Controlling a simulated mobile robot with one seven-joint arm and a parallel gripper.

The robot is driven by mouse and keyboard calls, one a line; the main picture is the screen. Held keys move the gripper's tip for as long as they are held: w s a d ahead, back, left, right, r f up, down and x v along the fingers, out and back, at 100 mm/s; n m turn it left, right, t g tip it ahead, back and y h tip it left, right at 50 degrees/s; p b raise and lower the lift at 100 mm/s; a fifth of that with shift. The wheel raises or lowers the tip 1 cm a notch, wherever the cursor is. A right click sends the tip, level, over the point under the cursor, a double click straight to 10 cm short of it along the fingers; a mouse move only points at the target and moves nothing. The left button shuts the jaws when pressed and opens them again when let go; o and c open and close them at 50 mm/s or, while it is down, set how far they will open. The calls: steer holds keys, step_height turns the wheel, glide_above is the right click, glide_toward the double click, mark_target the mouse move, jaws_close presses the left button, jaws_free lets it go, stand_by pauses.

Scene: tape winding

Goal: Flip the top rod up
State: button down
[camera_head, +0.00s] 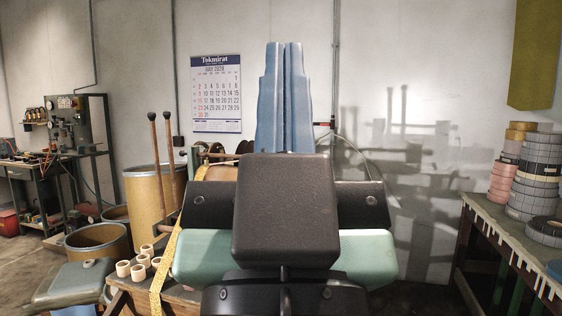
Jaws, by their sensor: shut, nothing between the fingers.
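My gripper (285,48) is in the middle of the view. Its two blue fingers point up and lie side by side, shut and with nothing between them. Behind my arm stands a machine or bench, mostly hidden by it. A thin dark bar with a red end (323,124) shows just right of the fingers; I cannot tell if this is the top rod. Which rod is the top one is not clear.
Cardboard drums (152,200) stand at left. A table (505,235) at right bears tape rolls (535,175). The wall behind has a calendar (216,95).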

step_height(320, 180, up, 14)
steer(key=p, duration=1.2)
steer(key=shift+r+p, duration=0.2)
steer(key=shift+p, duration=0.1)
steer(key=shift+f, duration=0.1)
steer(key=shift+w, duration=0.15)
